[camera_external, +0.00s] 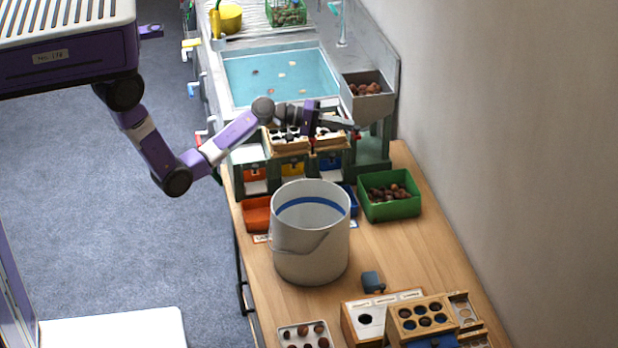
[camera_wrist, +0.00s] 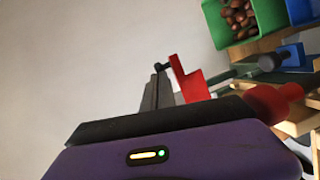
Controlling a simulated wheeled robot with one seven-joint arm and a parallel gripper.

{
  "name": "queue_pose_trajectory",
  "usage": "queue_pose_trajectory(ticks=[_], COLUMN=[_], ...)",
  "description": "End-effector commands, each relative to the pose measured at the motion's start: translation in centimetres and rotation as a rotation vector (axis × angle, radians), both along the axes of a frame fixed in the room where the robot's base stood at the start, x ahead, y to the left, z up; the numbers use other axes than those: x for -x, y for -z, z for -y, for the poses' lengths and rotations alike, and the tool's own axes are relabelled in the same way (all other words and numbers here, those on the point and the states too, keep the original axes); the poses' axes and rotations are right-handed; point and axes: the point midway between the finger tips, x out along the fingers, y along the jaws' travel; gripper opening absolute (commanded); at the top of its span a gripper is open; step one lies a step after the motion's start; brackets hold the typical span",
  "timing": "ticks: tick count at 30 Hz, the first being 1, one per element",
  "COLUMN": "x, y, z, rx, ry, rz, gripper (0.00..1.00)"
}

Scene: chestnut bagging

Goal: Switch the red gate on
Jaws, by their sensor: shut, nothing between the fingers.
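My gripper (camera_external: 354,126) is at the end of the outstretched arm, over the right end of the green sorting stand (camera_external: 350,182). In the wrist view its narrow grey fingers (camera_wrist: 160,88) are together with nothing between them. A red stepped piece (camera_wrist: 190,84) stands right beside the fingertips; I cannot tell whether they touch. A small bit of red (camera_external: 357,136) shows under the fingertips in the external view. A rounded red part (camera_wrist: 273,101) lies further right in the wrist view. Which red part is the gate's switch is not clear.
A blue water basin (camera_external: 262,78) and a grey hopper with chestnuts (camera_external: 368,106) are behind the stand. A white bucket (camera_external: 311,252) and a green bin of chestnuts (camera_external: 401,211) stand in front. The wall (camera_external: 500,100) is close on the right.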

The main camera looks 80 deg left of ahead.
Motion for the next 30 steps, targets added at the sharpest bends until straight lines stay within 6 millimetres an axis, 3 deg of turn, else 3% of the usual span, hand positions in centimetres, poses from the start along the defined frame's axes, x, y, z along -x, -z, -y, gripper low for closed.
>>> queue_pose_trajectory(ticks=[4,16,20,25,30], x=[0.0,0.1,0.5,1.9,5.8], y=[-0.1,-0.1,-0.3,-1.0,-1.2], z=[1.7,1.6,0.5,-2.3,-3.2], rx=[0.0,0.0,0.001,0.001,0.0], ry=[0.001,0.0,-0.003,-0.007,-0.006], rz=[0.001,0.001,0.001,0.003,0.002], gripper=[0.0,0.0,0.0,0.0,0.0])
